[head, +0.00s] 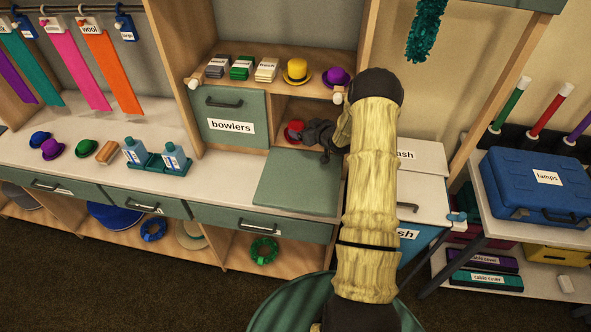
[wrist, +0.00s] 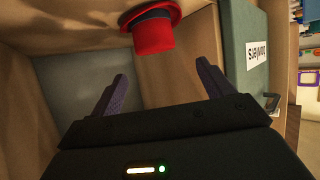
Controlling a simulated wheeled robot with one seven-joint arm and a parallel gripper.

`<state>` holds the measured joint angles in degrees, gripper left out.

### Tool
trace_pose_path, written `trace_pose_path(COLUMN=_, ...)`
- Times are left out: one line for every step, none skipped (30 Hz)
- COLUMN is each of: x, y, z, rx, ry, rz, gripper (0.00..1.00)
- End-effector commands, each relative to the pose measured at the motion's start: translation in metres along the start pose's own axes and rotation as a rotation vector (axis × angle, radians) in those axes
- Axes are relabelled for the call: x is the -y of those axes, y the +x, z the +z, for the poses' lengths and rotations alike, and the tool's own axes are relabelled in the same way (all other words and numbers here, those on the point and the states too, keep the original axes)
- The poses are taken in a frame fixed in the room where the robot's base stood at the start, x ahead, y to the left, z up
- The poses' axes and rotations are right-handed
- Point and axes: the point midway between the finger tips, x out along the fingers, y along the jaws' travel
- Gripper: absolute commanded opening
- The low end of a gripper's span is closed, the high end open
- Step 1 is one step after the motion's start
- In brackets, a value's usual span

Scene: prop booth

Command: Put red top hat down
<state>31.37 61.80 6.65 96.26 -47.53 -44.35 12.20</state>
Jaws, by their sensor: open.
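The red top hat (head: 293,131) is in the open cubby to the right of the "bowlers" door. It stands on the cubby floor, partly hidden by my gripper (head: 312,133) in the head view. The wrist view is upside down; there the red hat (wrist: 153,36) is at the top, its brim against the pale board. My gripper (wrist: 161,72) is open, its two dark fingers spread with nothing between them. The hat is just beyond the fingertips and looks apart from them.
A green flap (head: 298,184) lies level before the cubby. The shelf above holds a yellow hat (head: 297,71), a purple hat (head: 336,77) and small labelled stacks. The "bowlers" door (head: 231,118) is shut at left. A blue case (head: 535,184) stands at right.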

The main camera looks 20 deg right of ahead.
Motion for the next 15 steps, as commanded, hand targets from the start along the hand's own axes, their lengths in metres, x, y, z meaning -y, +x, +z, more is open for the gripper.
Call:
trace_pose_path(x=0.008, y=-0.004, z=-0.011, rx=0.022, ry=-0.008, rz=0.008, gripper=0.8)
trace_pose_path(x=0.013, y=-0.008, z=-0.016, rx=0.043, ry=-0.01, rz=0.015, gripper=0.8)
trace_pose_path(x=0.02, y=-0.013, z=-0.024, rx=0.073, ry=-0.013, rz=0.027, gripper=0.8)
trace_pose_path(x=0.027, y=-0.018, z=-0.029, rx=0.098, ry=-0.016, rz=0.036, gripper=0.8)
trace_pose_path(x=0.033, y=-0.024, z=-0.034, rx=0.125, ry=-0.017, rz=0.046, gripper=0.8)
trace_pose_path(x=0.043, y=-0.032, z=-0.041, rx=0.161, ry=-0.019, rz=0.059, gripper=0.8)
trace_pose_path(x=0.05, y=-0.039, z=-0.044, rx=0.188, ry=-0.018, rz=0.068, gripper=0.8)
trace_pose_path(x=0.057, y=-0.046, z=-0.048, rx=0.214, ry=-0.017, rz=0.077, gripper=0.8)
trace_pose_path(x=0.066, y=-0.057, z=-0.052, rx=0.249, ry=-0.016, rz=0.089, gripper=0.8)
trace_pose_path(x=0.073, y=-0.066, z=-0.055, rx=0.276, ry=-0.014, rz=0.098, gripper=0.8)
trace_pose_path(x=0.08, y=-0.074, z=-0.058, rx=0.302, ry=-0.013, rz=0.105, gripper=0.8)
trace_pose_path(x=0.089, y=-0.087, z=-0.06, rx=0.338, ry=-0.008, rz=0.116, gripper=0.8)
trace_pose_path(x=0.097, y=-0.096, z=-0.062, rx=0.364, ry=-0.005, rz=0.122, gripper=0.8)
trace_pose_path(x=0.105, y=-0.106, z=-0.063, rx=0.389, ry=-0.001, rz=0.129, gripper=0.8)
trace_pose_path(x=0.115, y=-0.12, z=-0.065, rx=0.423, ry=0.004, rz=0.136, gripper=0.8)
